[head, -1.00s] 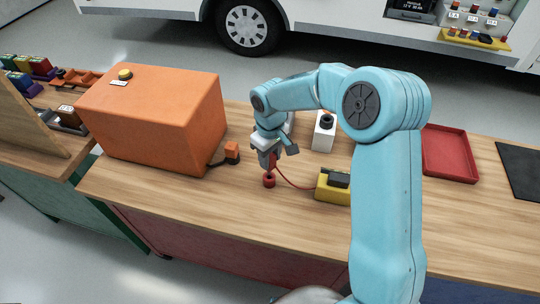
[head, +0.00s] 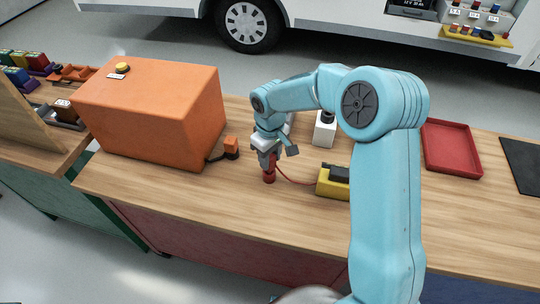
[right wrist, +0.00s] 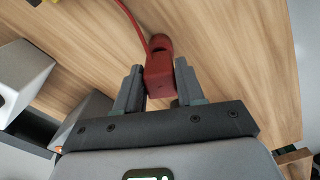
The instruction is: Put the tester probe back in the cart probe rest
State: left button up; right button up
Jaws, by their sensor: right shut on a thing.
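The red tester probe is in my right gripper (head: 268,156), which is shut on it. In the right wrist view the probe (right wrist: 159,80) sits between the two grey fingers, with its red lead running up from it. The probe rest (head: 269,178), a small red cup, stands on the wooden cart top directly under the probe. In the right wrist view the rest (right wrist: 160,42) shows just beyond the probe. The probe's lower end meets the rest; how deep it sits is hidden. The yellow tester (head: 331,188) lies to the right, joined by the red lead. My left gripper is not in view.
A large orange box (head: 150,112) stands left of the gripper, with a small orange block (head: 231,146) beside it. A white block (head: 324,130) stands behind. A red tray (head: 450,150) and a black mat (head: 522,166) lie at right. The cart's front strip is clear.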

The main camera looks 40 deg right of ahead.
jog(key=shift+f+b, duration=0.65)
jog(key=shift+f, duration=0.35)
jog(key=o, duration=1.1)
jog(key=shift+r, duration=0.1)
jog(key=shift+r, duration=0.1)
notch_tip(320, 180, up, 16)
jog(key=shift+r, duration=0.1)
